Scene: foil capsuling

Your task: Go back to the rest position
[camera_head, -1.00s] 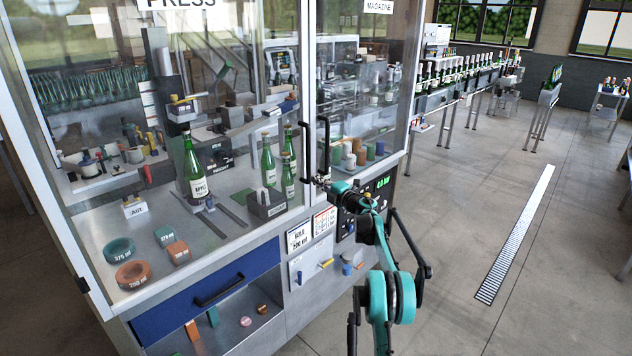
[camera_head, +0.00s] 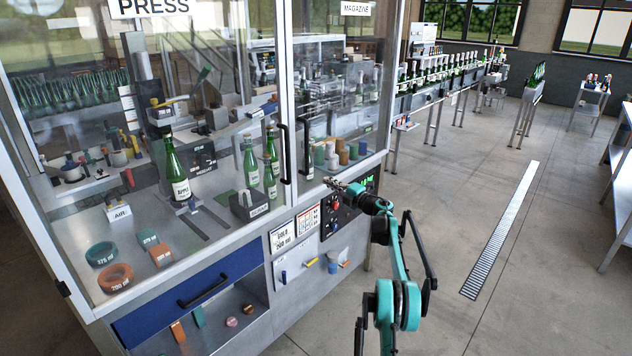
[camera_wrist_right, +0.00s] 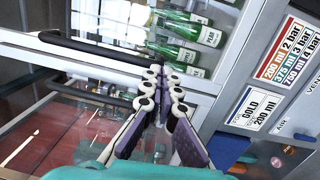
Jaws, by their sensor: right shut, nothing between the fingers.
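My right arm comes up from the lower right. My left gripper is not in view.
The glass-doored press cabinet (camera_head: 287,60) stands close on the left, its left door handle (camera_head: 284,155) sticking out. Green bottles (camera_head: 175,172) stand inside. A blue drawer (camera_head: 190,300) is below. Open floor (camera_head: 455,220) with a drain grate (camera_head: 500,230) lies to the right.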

